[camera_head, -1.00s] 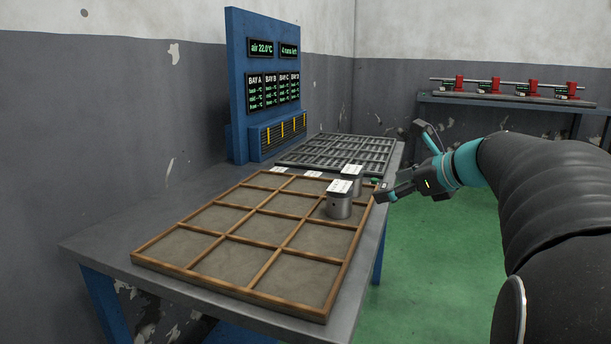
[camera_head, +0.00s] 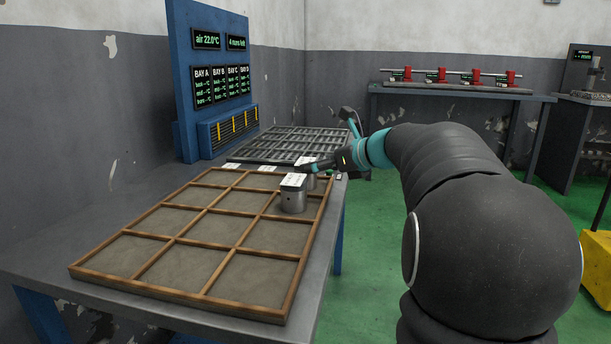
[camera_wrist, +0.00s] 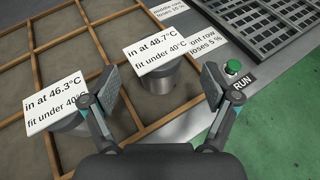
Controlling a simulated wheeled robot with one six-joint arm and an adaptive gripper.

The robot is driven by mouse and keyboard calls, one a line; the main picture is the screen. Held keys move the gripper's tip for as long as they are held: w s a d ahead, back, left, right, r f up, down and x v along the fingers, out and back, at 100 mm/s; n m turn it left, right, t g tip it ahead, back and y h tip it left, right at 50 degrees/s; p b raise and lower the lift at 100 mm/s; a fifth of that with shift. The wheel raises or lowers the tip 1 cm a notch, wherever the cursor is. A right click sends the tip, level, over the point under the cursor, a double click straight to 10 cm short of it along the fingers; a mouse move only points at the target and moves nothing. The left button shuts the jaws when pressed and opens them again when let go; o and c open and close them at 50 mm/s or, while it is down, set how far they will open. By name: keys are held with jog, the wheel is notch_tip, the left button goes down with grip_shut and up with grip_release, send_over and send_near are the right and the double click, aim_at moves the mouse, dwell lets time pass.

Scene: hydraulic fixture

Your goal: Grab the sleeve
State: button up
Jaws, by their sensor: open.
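Two grey metal sleeves with white label cards on top stand at the tray's right side. The nearer sleeve (camera_head: 293,201) has a card reading 46.3°C in the wrist view, where it sits left of my left finger (camera_wrist: 74,128). The farther sleeve (camera_head: 311,183) is partly hidden by the nearer one and by my gripper in the head view. In the wrist view its body (camera_wrist: 158,84) stands upright ahead, between my spread fingers, with a card reading 48.7°C. My gripper (camera_wrist: 161,90) is open and empty; in the head view (camera_head: 328,148) it is beside the farther sleeve.
The wooden-framed tray (camera_head: 180,241) has several empty compartments. A dark metal grid (camera_head: 285,146) lies behind it, below a blue display panel (camera_head: 210,80). A green RUN button (camera_wrist: 233,67) is at the table's right edge. A rear bench (camera_head: 460,90) holds red fixtures.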

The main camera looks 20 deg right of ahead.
jog(key=x, duration=0.5)
jog(key=shift+s+a+f, duration=0.1)
jog(key=shift+s+f, duration=0.05)
jog(key=shift+f, duration=0.1)
jog(key=c, duration=1.7)
